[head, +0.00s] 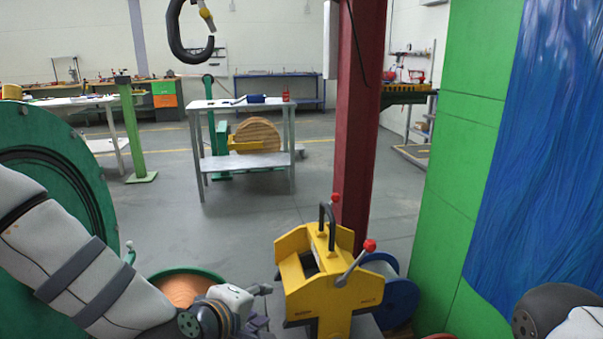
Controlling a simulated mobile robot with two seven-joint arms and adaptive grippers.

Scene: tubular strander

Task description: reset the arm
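My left arm comes in from the lower left of the head view. Its gripper (262,308) is low in the picture, just left of the yellow machine and right of the copper-coloured spool. The gripper is small and partly cut by the lower edge, so I cannot tell whether its fingers are open or shut. I see nothing clearly held in it. A piece of my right arm (560,312) shows in the lower right corner. The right gripper is out of view.
A yellow machine (318,285) with red-knobbed levers stands close in front. A blue spool (390,292) is beside it. A copper-coloured spool (182,288) is on its left. A red column (358,120), green panel (462,120) and large green disc (55,165) flank the space.

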